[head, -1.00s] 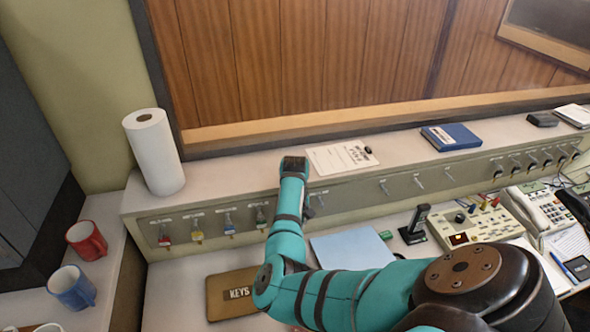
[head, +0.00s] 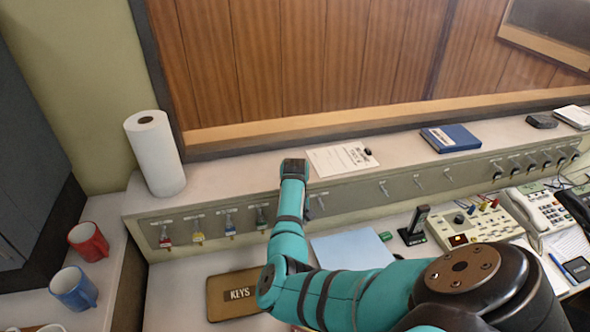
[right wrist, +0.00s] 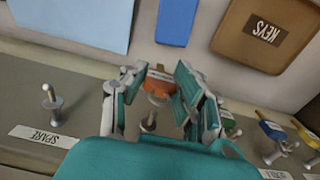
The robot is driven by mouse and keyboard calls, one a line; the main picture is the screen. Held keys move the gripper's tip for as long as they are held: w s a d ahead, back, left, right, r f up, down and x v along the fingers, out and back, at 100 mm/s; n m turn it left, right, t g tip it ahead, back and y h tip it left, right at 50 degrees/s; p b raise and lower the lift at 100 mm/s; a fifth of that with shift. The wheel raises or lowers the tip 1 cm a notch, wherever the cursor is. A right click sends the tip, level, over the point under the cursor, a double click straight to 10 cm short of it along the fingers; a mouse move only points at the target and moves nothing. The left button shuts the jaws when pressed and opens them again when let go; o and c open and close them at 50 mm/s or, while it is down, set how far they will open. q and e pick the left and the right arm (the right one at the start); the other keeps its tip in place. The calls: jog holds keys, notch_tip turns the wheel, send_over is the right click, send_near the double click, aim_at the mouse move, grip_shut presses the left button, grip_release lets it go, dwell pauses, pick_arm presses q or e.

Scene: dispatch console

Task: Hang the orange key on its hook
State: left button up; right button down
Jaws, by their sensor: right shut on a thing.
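The orange key (right wrist: 158,84) is held between the fingers of my right gripper (right wrist: 160,76), which is shut on it. In the right wrist view its metal ring is at a hook (right wrist: 149,123) on the grey key rail (right wrist: 80,100); I cannot tell whether the ring is around the hook or only in front of it. In the head view my right arm covers the key, that hook and the gripper's fingers. My left gripper is not in view.
Red (head: 165,241), yellow (head: 197,237), blue (head: 230,230) and green (head: 261,224) keys hang on the rail left of my arm. A bare SPARE hook (right wrist: 51,105) is beside the gripper. A brown KEYS case (head: 222,309) and light-blue sheet (head: 350,250) lie below.

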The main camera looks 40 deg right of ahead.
jog(key=shift+w+d+b, duration=0.3)
jog(key=shift+w+d, duration=0.05)
jog(key=shift+w, duration=0.25)
jog(key=shift+w+d, duration=0.35)
jog(key=shift+w, duration=0.4)
dwell(1.0)
jog(key=shift+f, duration=0.15)
dwell(0.4)
jog(key=c, duration=0.9)
grip_release()
notch_tip(320, 180, up, 6)
jog(key=p, duration=0.7)
jog(key=shift+s, duration=0.1)
